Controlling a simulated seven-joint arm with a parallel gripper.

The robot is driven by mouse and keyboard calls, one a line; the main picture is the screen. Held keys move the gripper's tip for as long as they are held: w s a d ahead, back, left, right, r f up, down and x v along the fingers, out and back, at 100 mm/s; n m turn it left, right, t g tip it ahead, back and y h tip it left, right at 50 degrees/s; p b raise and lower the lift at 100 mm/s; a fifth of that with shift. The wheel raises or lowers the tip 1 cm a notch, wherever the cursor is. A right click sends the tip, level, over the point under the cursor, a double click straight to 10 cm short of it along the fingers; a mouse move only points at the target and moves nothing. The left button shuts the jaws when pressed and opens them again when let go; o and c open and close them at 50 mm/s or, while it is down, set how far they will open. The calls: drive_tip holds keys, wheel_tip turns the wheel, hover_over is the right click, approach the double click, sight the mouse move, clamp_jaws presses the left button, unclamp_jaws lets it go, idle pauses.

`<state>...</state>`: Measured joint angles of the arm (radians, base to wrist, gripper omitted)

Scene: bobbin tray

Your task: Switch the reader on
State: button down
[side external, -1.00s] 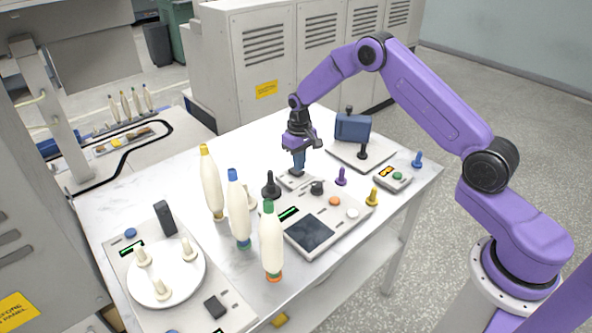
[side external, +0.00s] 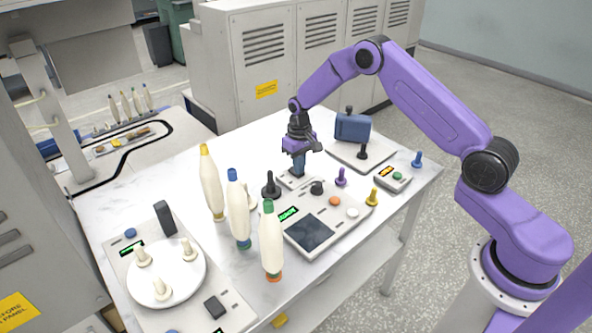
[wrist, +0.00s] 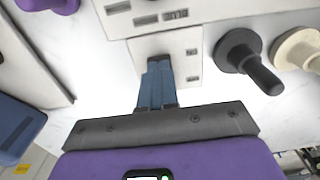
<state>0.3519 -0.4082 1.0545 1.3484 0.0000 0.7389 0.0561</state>
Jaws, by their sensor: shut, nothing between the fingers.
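The reader (side external: 330,238) is a light grey console in the middle of the table, with a dark screen (side external: 310,232), a lit green display (side external: 288,214), a black knob, an orange button and a white button. A small pale switch plate (side external: 287,180) adjoins its back edge; the plate shows in the wrist view (wrist: 187,45) with marks along its right side. My gripper (side external: 298,174) is shut and empty, pointing down with its blue fingertips at this plate. In the wrist view the fingertips (wrist: 160,62) cover part of the plate; whatever lies under them is hidden, and contact cannot be told.
Three cream bobbins (side external: 212,185) with yellow, blue and green tops stand left of the reader. A black peg (side external: 271,188) stands close by the plate. A turntable unit (side external: 170,272) is at front left.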

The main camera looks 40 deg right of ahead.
drive_tip(key=shift+r, duration=3.45)
drive_tip(key=s+a+r+n, duration=0.3)
drive_tip(key=s+a+r, duration=0.3)
drive_tip(key=s, duration=0.3)
drive_tip(key=s+a+r+n, duration=0.3)
drive_tip(key=s+a+r, duration=0.2)
drive_tip(key=s+a, duration=0.3)
drive_tip(key=s+d+r+n, duration=0.1)
drive_tip(key=s+d+n, duration=0.2)
drive_tip(key=s, duration=1)
drive_tip(key=s+d+r+n, duration=0.2)
drive_tip(key=s+d+n, duration=0.1)
drive_tip(key=s, duration=1)
drive_tip(key=shift+d+n, duration=0.3)
drive_tip(key=shift+d, duration=0.05)
